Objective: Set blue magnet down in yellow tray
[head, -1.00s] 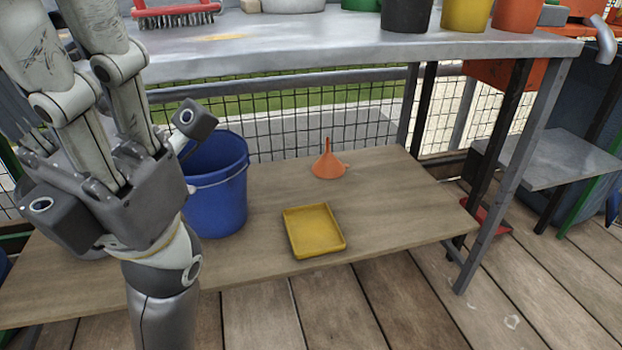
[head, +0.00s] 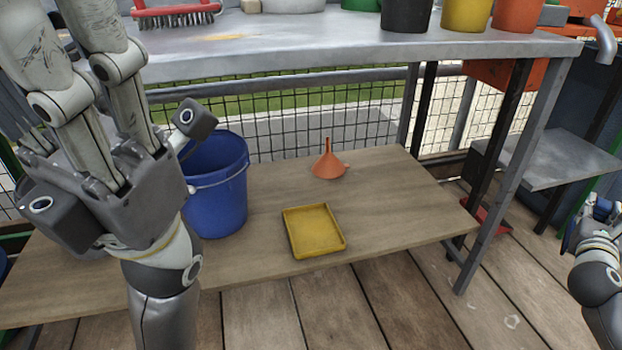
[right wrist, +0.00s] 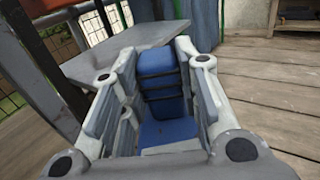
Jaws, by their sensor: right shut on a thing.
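The yellow tray (head: 316,231) lies flat on the lower wooden shelf in the head view, and its inside is empty. My right gripper (head: 590,218) is at the right edge of the head view, well to the right of the tray. In the right wrist view, its fingers (right wrist: 158,65) are shut on the blue magnet (right wrist: 161,82), which sits between them. The fingers hide part of the magnet's sides. My left gripper (head: 110,190) stands large at the left of the head view, pointing up. Its fingertips are cut off by the frame.
A blue bucket (head: 216,205) stands left of the tray, and an orange funnel (head: 327,166) stands behind it. The grey upper tabletop (head: 330,45) overhangs the back, with a metal leg (head: 515,170) right of the shelf.

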